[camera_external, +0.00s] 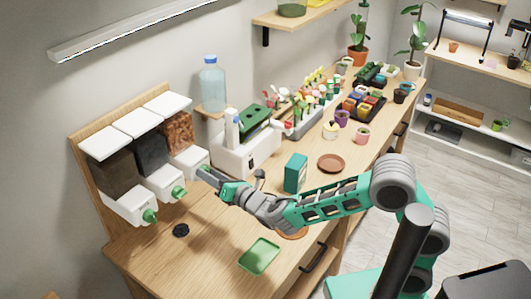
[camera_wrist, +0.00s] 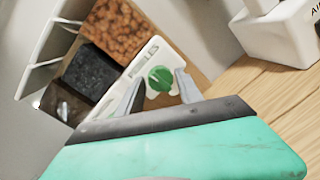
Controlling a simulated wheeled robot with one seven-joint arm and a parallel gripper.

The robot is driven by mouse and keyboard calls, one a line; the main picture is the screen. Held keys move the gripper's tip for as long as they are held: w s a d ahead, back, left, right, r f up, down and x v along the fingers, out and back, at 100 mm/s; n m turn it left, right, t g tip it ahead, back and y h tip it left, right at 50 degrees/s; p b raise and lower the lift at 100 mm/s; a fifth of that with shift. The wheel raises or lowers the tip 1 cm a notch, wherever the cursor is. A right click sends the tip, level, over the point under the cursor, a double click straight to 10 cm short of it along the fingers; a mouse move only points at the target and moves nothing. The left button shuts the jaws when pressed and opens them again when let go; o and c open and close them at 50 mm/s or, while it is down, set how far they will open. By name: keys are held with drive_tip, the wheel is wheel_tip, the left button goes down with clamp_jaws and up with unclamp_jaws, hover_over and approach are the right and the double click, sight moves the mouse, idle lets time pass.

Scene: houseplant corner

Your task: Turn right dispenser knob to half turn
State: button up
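A dispenser with three bins and white lids hangs on a wooden board at the left. The right dispenser (camera_external: 179,134) holds reddish-brown chunks, which also show in the wrist view (camera_wrist: 116,30). Its green knob (camera_wrist: 160,78) sits on a white front panel (camera_wrist: 149,57) in the wrist view; in the external view my gripper hides it. My gripper (camera_external: 206,173) points at that panel. In the wrist view my gripper (camera_wrist: 162,80) is open, one finger on each side of the knob, with small gaps apparent. I cannot tell how deep the fingertips reach.
The middle knob (camera_external: 179,192) and left knob (camera_external: 150,216) are close by. A white machine (camera_external: 243,155) stands just right of the dispensers. A teal box (camera_external: 295,173), a green tray (camera_external: 259,256) and a black round piece (camera_external: 181,230) are on the wooden counter (camera_external: 215,240).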

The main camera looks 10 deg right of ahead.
clamp_jaws()
drive_tip(key=shift+f+m, duration=0.1)
drive_tip(key=shift+m, duration=0.2)
drive_tip(key=shift+w+d+m+g+y+b, duration=0.1)
drive_tip(key=shift+m+g+y+b, duration=0.25)
drive_tip(key=shift+m+b, duration=4.85)
drive_tip(key=shift+d+m+g+y+b, duration=0.1)
drive_tip(key=shift+m+g+y+b, duration=0.3)
drive_tip(key=shift+m+b, duration=4.85)
drive_tip(key=shift+w+m+g+y+b, duration=0.1)
drive_tip(key=shift+m+g+y+b, duration=0.25)
drive_tip(key=shift+m+b, duration=4.85)
drive_tip(key=shift+m+p, duration=0.85)
drive_tip(key=shift+m, duration=0.2)
